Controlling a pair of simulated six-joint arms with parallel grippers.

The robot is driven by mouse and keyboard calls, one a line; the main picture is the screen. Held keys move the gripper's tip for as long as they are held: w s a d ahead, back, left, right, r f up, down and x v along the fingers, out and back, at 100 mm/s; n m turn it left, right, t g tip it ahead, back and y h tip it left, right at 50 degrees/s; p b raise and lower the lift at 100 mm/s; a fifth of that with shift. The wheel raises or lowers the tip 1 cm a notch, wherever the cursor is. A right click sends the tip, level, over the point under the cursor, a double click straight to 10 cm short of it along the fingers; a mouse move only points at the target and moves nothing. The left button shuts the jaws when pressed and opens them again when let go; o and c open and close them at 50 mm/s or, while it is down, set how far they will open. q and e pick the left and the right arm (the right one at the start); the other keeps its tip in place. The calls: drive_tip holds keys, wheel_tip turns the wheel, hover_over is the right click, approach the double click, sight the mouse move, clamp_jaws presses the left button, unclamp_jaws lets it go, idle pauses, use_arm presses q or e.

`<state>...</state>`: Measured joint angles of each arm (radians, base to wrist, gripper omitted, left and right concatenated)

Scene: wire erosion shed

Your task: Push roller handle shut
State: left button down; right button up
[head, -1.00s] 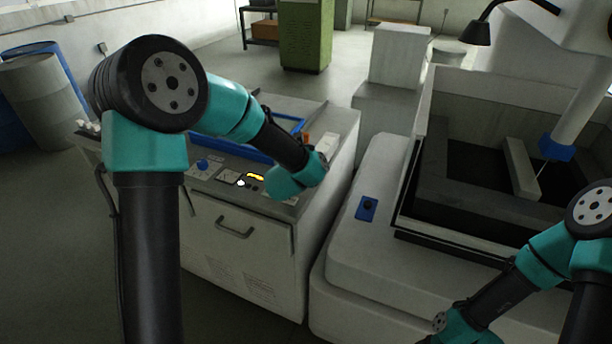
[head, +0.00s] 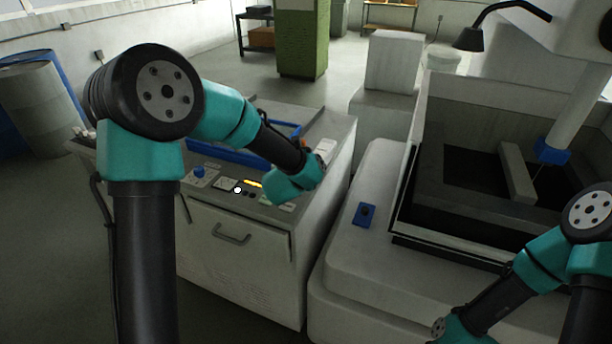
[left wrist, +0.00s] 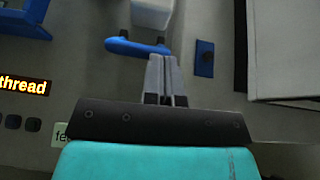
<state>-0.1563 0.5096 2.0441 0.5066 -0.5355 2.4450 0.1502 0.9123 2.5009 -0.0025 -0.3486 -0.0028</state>
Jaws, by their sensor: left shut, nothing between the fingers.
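A blue bar-shaped handle (left wrist: 136,46) shows in the left wrist view, with a pale block (left wrist: 152,14) behind it. I take it for the roller handle. My left gripper (left wrist: 162,62) is shut and empty. Its fingertips overlap the right end of the blue handle in the picture; I cannot tell whether they touch it. In the head view the left wrist hangs over the right front of the grey control cabinet (head: 250,255) and hides the fingers and the blue handle. My right arm enters at the lower right; its gripper is outside the picture.
A lit display (left wrist: 22,86) reading "thread" and dark buttons lie left of the gripper.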

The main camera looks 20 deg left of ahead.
use_arm(q)
drive_tip(key=shift+w+r, duration=0.15)
drive_tip(key=shift+w+d+r, duration=0.1)
drive_tip(key=shift+w+r, duration=0.25)
drive_tip(key=shift+w, duration=0.2)
drive_tip(key=shift+w+r, duration=0.35)
drive_tip(key=shift+w, duration=0.2)
drive_tip(key=w, duration=0.1)
drive_tip(key=w+r, duration=0.1)
drive_tip(key=w, duration=0.1)
drive_tip(key=shift+d, duration=0.1)
drive_tip(key=w, duration=0.4)
drive_tip(key=shift+w+d+f, duration=0.25)
drive_tip(key=shift+w+f, duration=0.05)
drive_tip(key=shift+f, duration=0.05)
drive_tip(key=shift+f, duration=0.1)
